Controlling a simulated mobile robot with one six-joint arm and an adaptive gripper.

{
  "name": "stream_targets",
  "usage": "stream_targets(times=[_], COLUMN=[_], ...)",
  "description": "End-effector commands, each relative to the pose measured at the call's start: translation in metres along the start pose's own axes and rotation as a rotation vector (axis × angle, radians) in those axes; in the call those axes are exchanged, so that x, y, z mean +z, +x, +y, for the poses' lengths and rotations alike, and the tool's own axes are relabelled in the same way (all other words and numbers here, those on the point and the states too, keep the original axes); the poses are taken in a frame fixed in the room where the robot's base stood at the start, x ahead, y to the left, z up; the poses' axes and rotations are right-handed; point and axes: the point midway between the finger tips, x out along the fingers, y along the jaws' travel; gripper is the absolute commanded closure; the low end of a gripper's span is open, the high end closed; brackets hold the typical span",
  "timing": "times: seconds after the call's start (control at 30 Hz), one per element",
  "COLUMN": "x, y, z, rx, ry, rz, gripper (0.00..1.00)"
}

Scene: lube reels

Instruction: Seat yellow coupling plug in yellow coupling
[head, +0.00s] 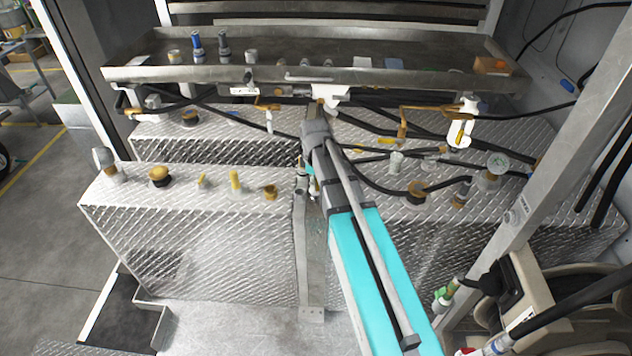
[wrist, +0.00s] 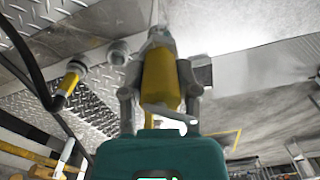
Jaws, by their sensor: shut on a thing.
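My gripper (wrist: 158,82) is shut on a yellow cylindrical piece, which I take to be the yellow coupling plug (wrist: 157,72). Its two grey fingers press on either side of it. The plug's far end meets a grey metal fitting (wrist: 157,36) close to a pale metal surface; I cannot tell whether they are joined. A second yellow piece with a metal end (wrist: 68,82) is left of the gripper in the wrist view; I cannot tell if it is the yellow coupling. In the head view my arm hides most of the grip, just below the shelf's front edge.
A metal shelf (head: 400,76) runs across the back, with small fittings on it. Diamond-plate tanks (head: 210,240) stand below, with caps and valves on top. Black hoses (head: 370,185) cross the tank tops. A white holder (head: 461,124) hangs at right. A slanted post (head: 560,150) stands at right.

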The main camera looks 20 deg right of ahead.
Motion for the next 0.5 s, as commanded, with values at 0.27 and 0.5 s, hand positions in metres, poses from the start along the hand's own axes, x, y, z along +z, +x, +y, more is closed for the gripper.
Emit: stream_targets(times=[0.27,0.5], x=[0.0,0.0], y=[0.001,0.02], z=[0.0,0.0], rx=[0.0,0.0], ry=[0.0,0.0], rz=[0.0,0.0], gripper=[1.0,1.0])
